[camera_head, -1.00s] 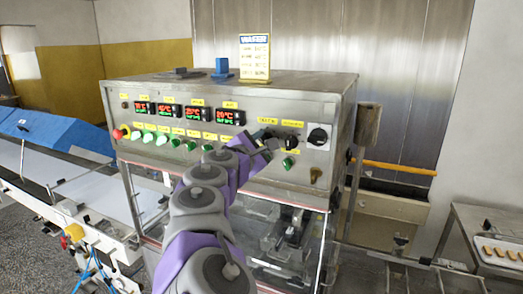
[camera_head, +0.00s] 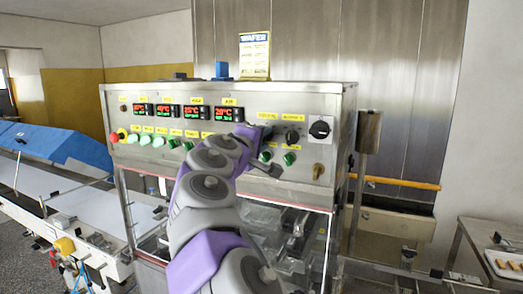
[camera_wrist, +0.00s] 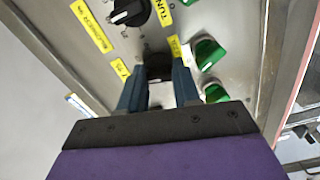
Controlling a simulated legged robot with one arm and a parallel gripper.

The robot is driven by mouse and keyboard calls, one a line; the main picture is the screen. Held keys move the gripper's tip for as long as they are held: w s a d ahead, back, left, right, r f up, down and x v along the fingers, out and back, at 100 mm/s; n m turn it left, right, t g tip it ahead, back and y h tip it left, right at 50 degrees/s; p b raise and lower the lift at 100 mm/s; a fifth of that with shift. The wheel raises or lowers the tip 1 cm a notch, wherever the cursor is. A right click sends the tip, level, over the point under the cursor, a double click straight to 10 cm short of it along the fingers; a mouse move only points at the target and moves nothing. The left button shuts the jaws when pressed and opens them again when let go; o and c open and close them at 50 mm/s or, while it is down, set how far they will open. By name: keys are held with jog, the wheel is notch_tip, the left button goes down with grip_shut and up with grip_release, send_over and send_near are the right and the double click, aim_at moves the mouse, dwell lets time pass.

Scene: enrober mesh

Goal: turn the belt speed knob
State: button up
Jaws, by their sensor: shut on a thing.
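My gripper (camera_head: 262,131) is at the right part of the steel control panel (camera_head: 225,172). In the wrist view its two dark blue fingers (camera_wrist: 159,66) straddle a small black knob (camera_wrist: 158,73) and are shut on it. In the head view the gripper hides this knob. A yellow label (camera_wrist: 122,70) beside it is too blurred to read, so I cannot confirm that it is the belt speed knob. Another black knob (camera_head: 292,136) is just right of my gripper in the head view; it shows larger in the wrist view (camera_wrist: 128,10).
Several displays (camera_head: 191,112) and a red stop button (camera_head: 114,138) are at the left.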

jog(key=m+b, duration=0.1)
jog(key=f+m+b, duration=0.1)
jog(key=m, duration=0.1)
jog(key=shift+w+f, duration=0.1)
jog(key=shift+m+b, duration=0.8)
jog(key=shift+m, duration=0.3)
jog(key=shift+r, duration=0.2)
jog(key=o, duration=0.7)
jog(key=shift+c, duration=0.2)
jog(key=o, duration=0.4)
jog(key=shift+w+a, duration=0.1)
jog(key=shift+a, duration=0.1)
jog(key=shift+r, duration=0.15)
jog(key=shift+d, duration=0.1)
